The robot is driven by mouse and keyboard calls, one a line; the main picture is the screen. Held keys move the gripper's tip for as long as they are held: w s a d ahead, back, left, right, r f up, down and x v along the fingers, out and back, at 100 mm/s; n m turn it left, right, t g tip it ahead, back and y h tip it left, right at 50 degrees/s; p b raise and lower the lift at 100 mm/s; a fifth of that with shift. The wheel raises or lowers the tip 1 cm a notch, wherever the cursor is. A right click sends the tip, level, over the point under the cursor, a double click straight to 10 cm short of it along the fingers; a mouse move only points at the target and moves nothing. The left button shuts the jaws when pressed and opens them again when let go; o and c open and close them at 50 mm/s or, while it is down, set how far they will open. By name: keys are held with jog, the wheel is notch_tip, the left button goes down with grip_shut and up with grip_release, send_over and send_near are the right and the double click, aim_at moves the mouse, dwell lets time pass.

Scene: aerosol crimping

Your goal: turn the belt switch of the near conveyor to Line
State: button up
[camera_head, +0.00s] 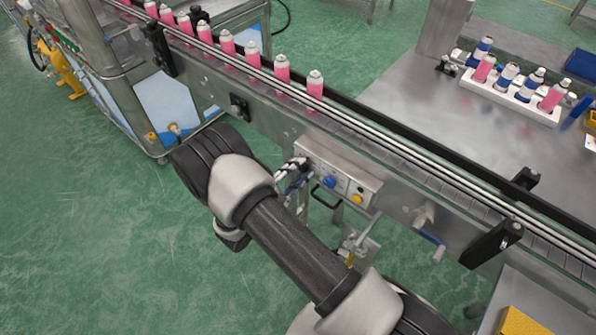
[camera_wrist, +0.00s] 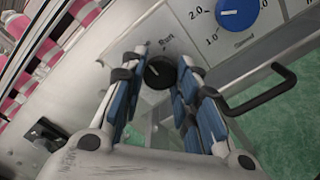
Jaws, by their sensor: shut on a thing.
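The belt switch is a small black round knob (camera_wrist: 158,72) on the near conveyor's control panel (camera_wrist: 185,30). The word by it in the wrist view looks like "Run"; no "Line" label is readable. My gripper (camera_wrist: 157,76) has its blue-padded fingers on both sides of the knob and is shut on it. A small pale mark shows on the knob, but its exact setting is unclear. In the head view my gripper (camera_head: 298,168) is at the left end of the control box (camera_head: 345,172), and it hides the knob.
A blue speed dial (camera_wrist: 236,12) and a black bar handle (camera_wrist: 262,92) are right of the knob. A yellow button (camera_head: 356,198) is on the box. Pink cans (camera_head: 282,68) stand on the conveyor (camera_head: 400,150). A white can rack (camera_head: 515,98) stands on the table behind.

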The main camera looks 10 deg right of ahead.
jog(key=o, duration=1.1)
jog(key=shift+c, duration=0.2)
jog(key=v, duration=1.2)
